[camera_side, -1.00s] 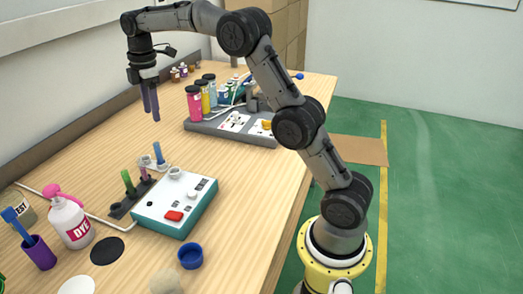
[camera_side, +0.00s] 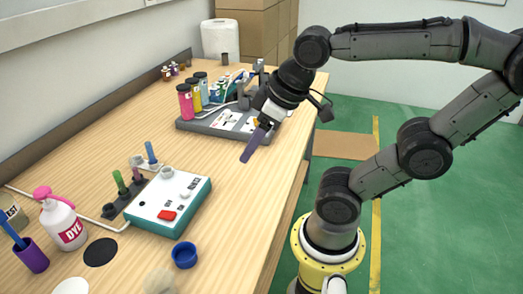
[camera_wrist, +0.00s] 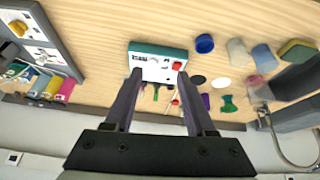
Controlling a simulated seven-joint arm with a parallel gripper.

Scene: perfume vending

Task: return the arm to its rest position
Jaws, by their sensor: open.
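My gripper (camera_side: 252,145) hangs in the air over the right part of the wooden table in the side view, tilted down to the left. In the wrist view its two purple fingers (camera_wrist: 157,90) stand apart with nothing held between them. The teal and white box with a red button (camera_side: 168,204) lies beyond the fingertips in the wrist view (camera_wrist: 158,62), apart from them. My arm is folded back to the right, over the green floor.
A grey tray (camera_side: 196,127) with pink, yellow and blue bottles stands behind my gripper. A DYE bottle (camera_side: 64,222), a purple cup (camera_side: 33,256), a tube rack (camera_side: 112,210) and a blue cap (camera_side: 185,255) stand nearer. Cardboard boxes (camera_side: 252,38) stand at the back.

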